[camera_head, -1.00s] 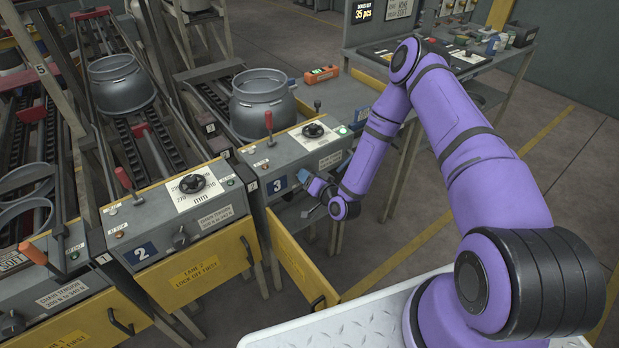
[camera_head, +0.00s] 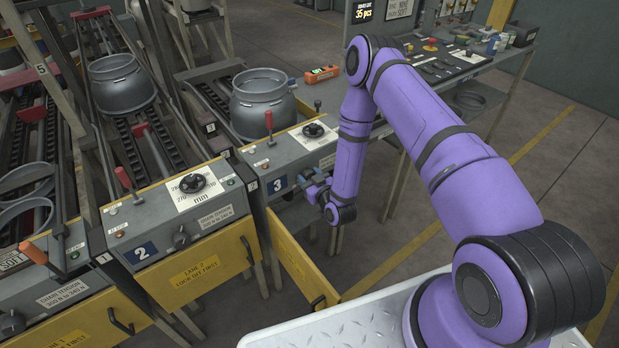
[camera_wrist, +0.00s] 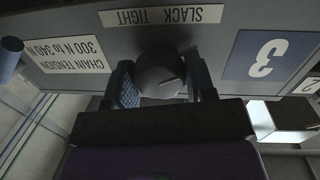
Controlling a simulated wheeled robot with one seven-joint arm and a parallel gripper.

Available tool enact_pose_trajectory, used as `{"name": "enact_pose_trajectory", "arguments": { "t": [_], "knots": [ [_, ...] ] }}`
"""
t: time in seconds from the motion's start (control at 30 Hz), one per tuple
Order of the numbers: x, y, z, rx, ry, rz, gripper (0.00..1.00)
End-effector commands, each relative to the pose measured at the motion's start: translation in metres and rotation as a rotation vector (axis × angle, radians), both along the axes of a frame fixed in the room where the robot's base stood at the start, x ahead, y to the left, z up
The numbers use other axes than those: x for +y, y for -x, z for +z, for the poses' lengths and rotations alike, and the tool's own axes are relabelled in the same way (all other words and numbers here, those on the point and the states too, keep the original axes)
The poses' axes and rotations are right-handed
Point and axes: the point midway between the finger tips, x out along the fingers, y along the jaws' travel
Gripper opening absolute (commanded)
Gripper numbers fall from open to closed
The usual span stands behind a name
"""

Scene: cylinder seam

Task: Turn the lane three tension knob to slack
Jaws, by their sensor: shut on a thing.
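The lane three tension knob (camera_wrist: 158,72) is a dark round knob on the grey front panel. It shows upside down in the wrist view, with a short pale mark slanting toward the right. A plate reading SLACK TIGHT (camera_wrist: 165,16) sits above it in that picture, SLACK on the right. My gripper (camera_wrist: 161,84) is shut on the knob, one blue finger on each side. In the head view my gripper (camera_head: 317,187) is at the front of the lane 3 box (camera_head: 258,187), and the knob is hidden there.
The blue 3 plate (camera_wrist: 268,55) and the chain tension label (camera_wrist: 73,51) flank the knob. A yellow lane 3 door (camera_head: 300,262) hangs below the box. The lane 2 box (camera_head: 180,215) stands left. Open floor lies right.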

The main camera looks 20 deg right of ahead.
Motion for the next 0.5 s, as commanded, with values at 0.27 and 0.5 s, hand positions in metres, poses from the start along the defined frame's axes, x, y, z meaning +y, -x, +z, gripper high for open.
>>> {"name": "enact_pose_trajectory", "arguments": {
  "t": [0.27, 0.5],
  "knots": [
    [-0.0013, 0.0006, -0.0011, -0.017, 0.063, -0.003, 0.27],
    [-0.0015, 0.0007, -0.0012, -0.019, 0.071, -0.003, 0.27]
  ]
}}
